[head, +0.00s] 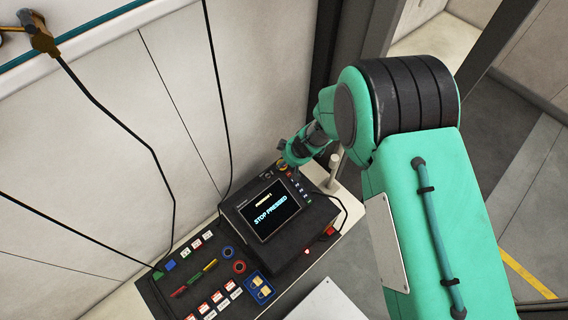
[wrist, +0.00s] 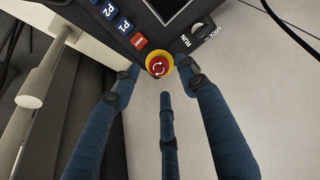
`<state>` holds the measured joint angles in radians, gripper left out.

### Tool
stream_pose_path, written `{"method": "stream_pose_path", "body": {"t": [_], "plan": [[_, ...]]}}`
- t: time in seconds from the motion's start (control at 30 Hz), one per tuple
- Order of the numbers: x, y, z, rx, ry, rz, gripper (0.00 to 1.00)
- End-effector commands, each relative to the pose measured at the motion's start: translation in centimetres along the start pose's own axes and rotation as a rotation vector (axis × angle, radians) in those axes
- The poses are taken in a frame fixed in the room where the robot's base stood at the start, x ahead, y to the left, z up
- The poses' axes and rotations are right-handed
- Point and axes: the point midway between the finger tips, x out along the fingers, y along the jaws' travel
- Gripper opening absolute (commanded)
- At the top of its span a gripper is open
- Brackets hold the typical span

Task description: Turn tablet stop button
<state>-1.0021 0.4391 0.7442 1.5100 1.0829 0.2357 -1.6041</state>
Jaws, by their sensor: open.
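The tablet (head: 268,210) lies on the control console, its screen reading "STOP PRESSED". In the wrist view, its red stop button (wrist: 158,65), with white arrows and a yellow collar, sits at the tablet's edge. My gripper (wrist: 160,82) is open, with its blue fingers pointing at the button. Two fingertips flank the button to left and right, and the third is just below it. I cannot tell whether they touch it. In the head view my gripper is at the tablet's upper right corner, largely covered by my wrist, and the button is hard to make out.
Beside the stop button are a RUN/LOCK switch (wrist: 197,33) and a red key (wrist: 139,41). A pale post (head: 333,168) stands close to my gripper. A wall stands behind the console.

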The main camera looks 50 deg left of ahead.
Motion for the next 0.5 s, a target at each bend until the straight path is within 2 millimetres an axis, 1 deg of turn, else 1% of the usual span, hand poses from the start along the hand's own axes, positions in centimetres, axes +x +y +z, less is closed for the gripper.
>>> {"method": "stream_pose_path", "body": {"t": [0.03, 0.2, 0.33, 0.5], "plan": [[0.8, -0.1, 0.1, -0.001, -0.001, -0.001, 0.43], [2.4, -0.1, 0.0, -0.001, -0.001, -0.001, 0.43], [3.0, 0.0, 0.0, -0.002, 0.0, 0.0, 0.43], [3.3, 0.0, 0.0, 0.0, 0.0, 0.0, 0.43]]}}
